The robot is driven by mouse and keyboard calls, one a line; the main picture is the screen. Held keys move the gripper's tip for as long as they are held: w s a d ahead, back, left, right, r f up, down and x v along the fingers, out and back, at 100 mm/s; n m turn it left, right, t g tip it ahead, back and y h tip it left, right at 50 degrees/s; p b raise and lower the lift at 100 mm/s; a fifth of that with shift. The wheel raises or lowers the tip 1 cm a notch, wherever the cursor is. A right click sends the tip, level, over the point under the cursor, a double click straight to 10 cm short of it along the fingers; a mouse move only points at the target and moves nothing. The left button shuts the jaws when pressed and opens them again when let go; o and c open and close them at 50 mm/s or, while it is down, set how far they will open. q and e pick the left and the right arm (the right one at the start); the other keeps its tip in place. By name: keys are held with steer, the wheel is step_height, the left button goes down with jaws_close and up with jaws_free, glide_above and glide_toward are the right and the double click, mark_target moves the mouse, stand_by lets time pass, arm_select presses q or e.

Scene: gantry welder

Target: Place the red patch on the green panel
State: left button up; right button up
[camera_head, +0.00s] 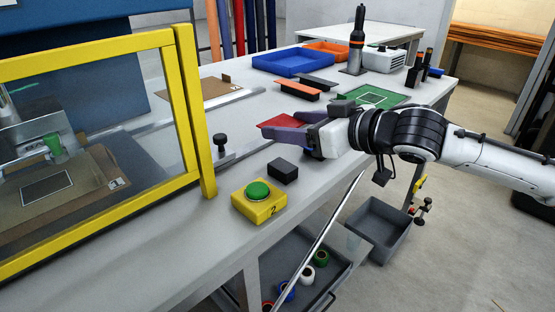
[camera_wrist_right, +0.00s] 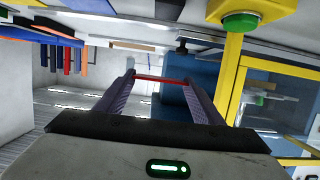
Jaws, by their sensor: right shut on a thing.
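My right gripper (camera_head: 283,125) reaches in from the right over the table. Its purple-grey fingers are shut on the red patch (camera_head: 279,121), a thin flat piece held above the table. In the right wrist view the red patch (camera_wrist_right: 162,80) shows edge-on as a thin red strip between the fingertips. The green panel (camera_head: 374,96) lies flat on the table, behind and to the right of the gripper, with a pale square outline on it. The gripper and arm hide part of its near side. My left gripper is not in view.
A yellow button box (camera_head: 259,208) and a black block (camera_head: 283,170) stand near the front edge. A yellow-framed screen (camera_head: 193,110) rises at left. Blue bin (camera_head: 290,64), orange-topped block (camera_head: 300,91) and dark tool stand (camera_head: 356,45) are farther back.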

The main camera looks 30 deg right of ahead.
steer(key=shift+d, duration=0.15)
steer(key=shift+f, duration=0.2)
steer(key=b, duration=0.2)
glide_above(292, 171)
step_height(292, 171, down, 4)
steer(key=shift+w+f, duration=0.1)
step_height(292, 171, down, 4)
steer(key=shift+f+b, duration=0.1)
steer(key=shift+b, duration=0.3)
steer(key=shift+f, duration=0.4)
